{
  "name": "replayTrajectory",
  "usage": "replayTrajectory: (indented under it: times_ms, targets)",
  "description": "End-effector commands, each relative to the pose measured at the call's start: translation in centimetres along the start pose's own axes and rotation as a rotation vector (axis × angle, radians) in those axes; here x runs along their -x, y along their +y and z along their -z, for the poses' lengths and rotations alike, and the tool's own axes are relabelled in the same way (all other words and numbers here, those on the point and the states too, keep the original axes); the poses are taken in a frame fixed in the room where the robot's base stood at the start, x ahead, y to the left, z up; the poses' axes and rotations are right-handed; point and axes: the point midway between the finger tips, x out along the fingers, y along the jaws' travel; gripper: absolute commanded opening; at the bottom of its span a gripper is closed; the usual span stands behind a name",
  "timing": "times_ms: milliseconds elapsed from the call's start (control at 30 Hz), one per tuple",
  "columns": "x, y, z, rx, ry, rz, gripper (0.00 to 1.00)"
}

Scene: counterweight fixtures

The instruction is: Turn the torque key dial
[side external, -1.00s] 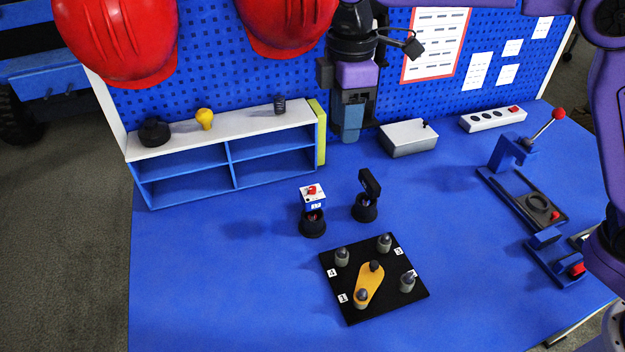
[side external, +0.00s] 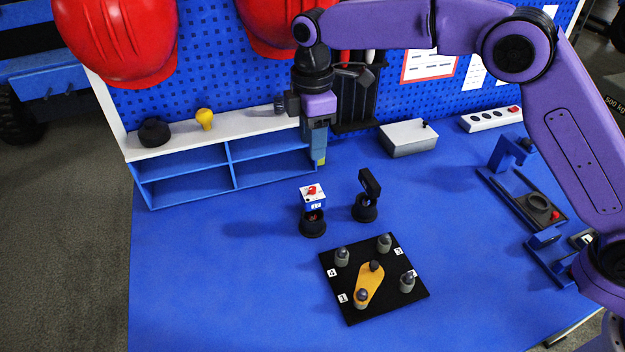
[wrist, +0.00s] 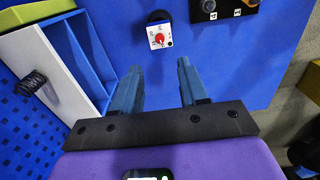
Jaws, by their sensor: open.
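A small dial unit with a white face and a red knob (side external: 312,190) stands on a round black base on the blue table, near the middle. The wrist view shows the same red knob (wrist: 159,39) beyond my fingertips, with small marks around it that are too small to read. My gripper (side external: 318,158) is above and behind the dial unit, in front of the shelf's right end, apart from the dial. In the wrist view my gripper (wrist: 158,72) is open, with nothing between the fingers.
A black bracket on a round base (side external: 366,195) stands close right of the dial. A black plate (side external: 340,308) with several grey pegs and a yellow lever (side external: 369,283) lies in front. A blue-and-white shelf (side external: 190,172) is behind left. A grey box (side external: 408,138) stands behind right. The front left table is clear.

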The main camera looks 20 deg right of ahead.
Motion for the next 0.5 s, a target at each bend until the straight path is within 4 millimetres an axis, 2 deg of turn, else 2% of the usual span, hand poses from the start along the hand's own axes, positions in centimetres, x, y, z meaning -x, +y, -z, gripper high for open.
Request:
replayTrajectory:
  times_ms: [300, 500]
  targets:
    - [-6.2, -0.1, 0.0, 0.001, -0.003, 0.004, 0.43]
    - [-9.3, 0.0, 0.0, 0.0, -0.001, 0.002, 0.43]
